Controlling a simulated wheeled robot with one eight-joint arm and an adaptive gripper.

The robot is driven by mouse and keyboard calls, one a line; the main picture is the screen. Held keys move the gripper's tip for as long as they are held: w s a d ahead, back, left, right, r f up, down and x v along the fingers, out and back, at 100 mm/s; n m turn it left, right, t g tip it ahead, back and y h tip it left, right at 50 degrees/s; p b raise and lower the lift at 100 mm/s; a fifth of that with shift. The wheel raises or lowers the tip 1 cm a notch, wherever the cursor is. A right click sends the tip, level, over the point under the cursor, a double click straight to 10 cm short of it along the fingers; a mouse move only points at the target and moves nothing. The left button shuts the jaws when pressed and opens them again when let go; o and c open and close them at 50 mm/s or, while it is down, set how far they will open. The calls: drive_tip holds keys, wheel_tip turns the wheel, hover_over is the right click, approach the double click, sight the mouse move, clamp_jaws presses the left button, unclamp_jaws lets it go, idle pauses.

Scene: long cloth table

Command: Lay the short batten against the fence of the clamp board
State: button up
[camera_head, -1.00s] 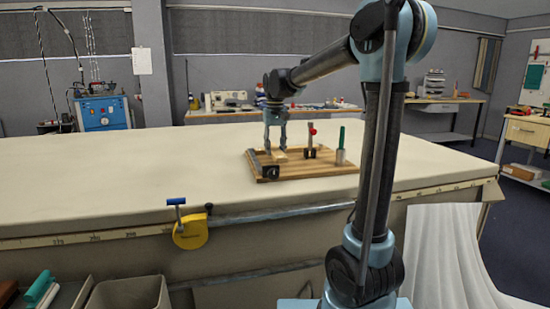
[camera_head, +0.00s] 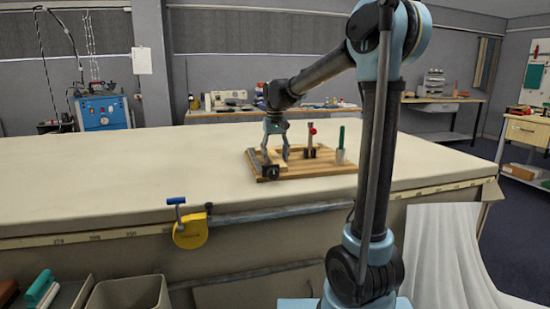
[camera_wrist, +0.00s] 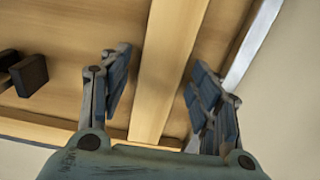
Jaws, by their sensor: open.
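The short batten (camera_wrist: 172,65) is a pale wooden strip running lengthwise between my open fingers in the wrist view, with a visible gap on each side. My gripper (camera_wrist: 158,85) straddles it and points down at the clamp board. In the head view my gripper (camera_head: 275,158) is over the left part of the clamp board (camera_head: 315,171), and the batten is mostly hidden between the fingers. A metal-edged strip (camera_wrist: 254,42), apparently the fence, runs along the right side of the wrist view, apart from the batten.
A black clamp pad (camera_wrist: 31,75) shows at the left of the wrist view. A yellow tape measure (camera_head: 190,231) hangs at the table's front edge. The left tabletop is clear.

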sight(275, 158)
drive_tip(key=shift+r, duration=0.15)
wheel_tip(275, 158, up, 12)
idle(0.5)
drive_tip(key=shift+s, duration=0.1)
